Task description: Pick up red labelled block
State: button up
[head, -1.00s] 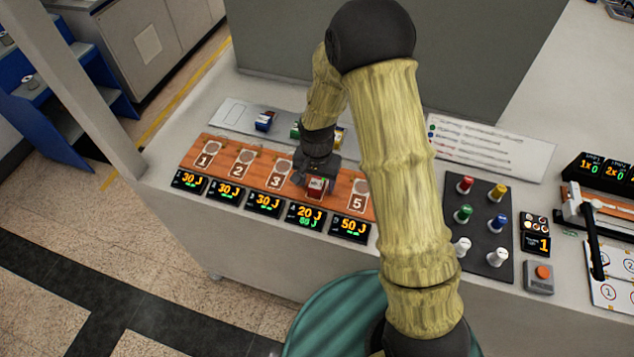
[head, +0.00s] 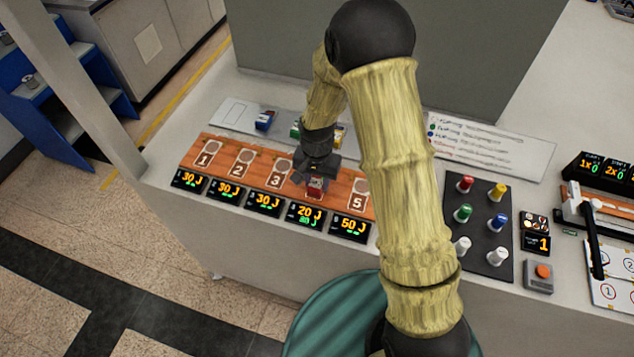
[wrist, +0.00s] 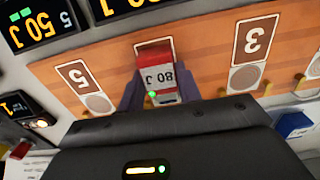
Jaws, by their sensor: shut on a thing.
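The red labelled block (head: 316,187) has a red top and a white face, and it sits at the fourth place of the brown wooden board (head: 228,178). In the wrist view the block (wrist: 155,62) reads "80 J" upside down. My gripper (head: 313,184) is shut on the block, with a finger on each side of it; the gripper also shows in the wrist view (wrist: 160,95). The block hides the number of its place. I cannot tell whether it still touches the board.
Small displays (head: 305,215) line the board's front edge. A blue block (head: 264,121) and others stand on a grey strip behind it. A dark panel with coloured knobs (head: 463,214) and a button box (head: 539,277) are to the right.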

aim_at(317, 181)
notch_tip(317, 181, up, 10)
jog(key=b, duration=0.1)
jog(key=shift+b, duration=0.4)
dwell(0.5)
